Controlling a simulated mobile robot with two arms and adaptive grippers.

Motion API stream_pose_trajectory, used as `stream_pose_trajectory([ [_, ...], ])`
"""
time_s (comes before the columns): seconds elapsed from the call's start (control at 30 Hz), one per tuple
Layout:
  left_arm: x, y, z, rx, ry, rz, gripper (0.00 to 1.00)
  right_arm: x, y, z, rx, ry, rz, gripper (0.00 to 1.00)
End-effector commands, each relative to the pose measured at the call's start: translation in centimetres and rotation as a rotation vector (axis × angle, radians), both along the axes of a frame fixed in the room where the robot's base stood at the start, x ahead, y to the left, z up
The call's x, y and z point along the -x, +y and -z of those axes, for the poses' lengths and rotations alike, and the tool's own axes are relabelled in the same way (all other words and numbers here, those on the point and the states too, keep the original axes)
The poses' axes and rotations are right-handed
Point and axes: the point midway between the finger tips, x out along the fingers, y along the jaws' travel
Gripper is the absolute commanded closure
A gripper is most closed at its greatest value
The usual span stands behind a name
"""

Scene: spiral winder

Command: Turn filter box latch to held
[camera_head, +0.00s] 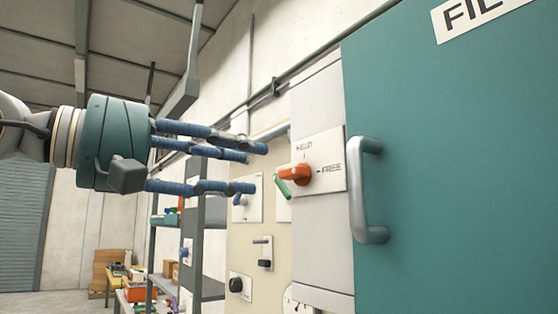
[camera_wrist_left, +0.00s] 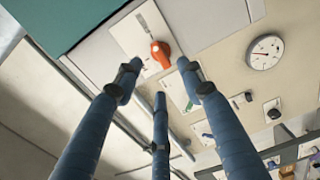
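The filter box latch is an orange knob (camera_head: 297,174) on a white plate (camera_head: 330,155) marked HELD at the top and FREE at the right. In the head view its handle extends left, away from the FREE mark. My left gripper (camera_head: 257,168), with a teal palm and blue fingers, is open and empty, left of the latch and apart from it. In the left wrist view the orange knob (camera_wrist_left: 160,53) sits just beyond the spread fingertips (camera_wrist_left: 160,84). My right gripper is not in view.
The teal filter box door (camera_head: 455,170) with a grey bar handle (camera_head: 368,190) stands right of the latch. A green lever (camera_head: 282,187) sits close behind it. A beige panel holds other switches, and a round gauge (camera_wrist_left: 265,52) shows in the wrist view.

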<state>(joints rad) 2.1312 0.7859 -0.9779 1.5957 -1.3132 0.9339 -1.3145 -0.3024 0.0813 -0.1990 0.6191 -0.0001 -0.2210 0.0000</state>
Motion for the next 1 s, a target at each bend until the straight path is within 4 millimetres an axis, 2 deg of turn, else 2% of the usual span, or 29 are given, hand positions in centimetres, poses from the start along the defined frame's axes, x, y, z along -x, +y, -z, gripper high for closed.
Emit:
stream_pose_trajectory([
  [0.1, -1.4, -2.1, -0.4, -0.002, 0.003, 0.003, 0.60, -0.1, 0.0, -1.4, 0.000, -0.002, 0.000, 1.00],
  [0.33, -3.5, -4.9, -0.3, 0.001, 0.003, 0.003, 0.60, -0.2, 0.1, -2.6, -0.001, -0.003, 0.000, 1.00],
  [0.5, -4.1, -5.8, -0.1, 0.003, 0.002, 0.002, 0.60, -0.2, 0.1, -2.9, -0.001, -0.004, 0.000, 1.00],
  [0.77, -4.2, -5.9, -0.1, 0.004, 0.002, 0.002, 0.60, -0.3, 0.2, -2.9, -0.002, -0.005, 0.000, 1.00],
  [1.0, -4.2, -5.8, -0.1, 0.004, 0.002, 0.003, 1.00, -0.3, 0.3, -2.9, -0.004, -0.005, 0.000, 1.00],
])
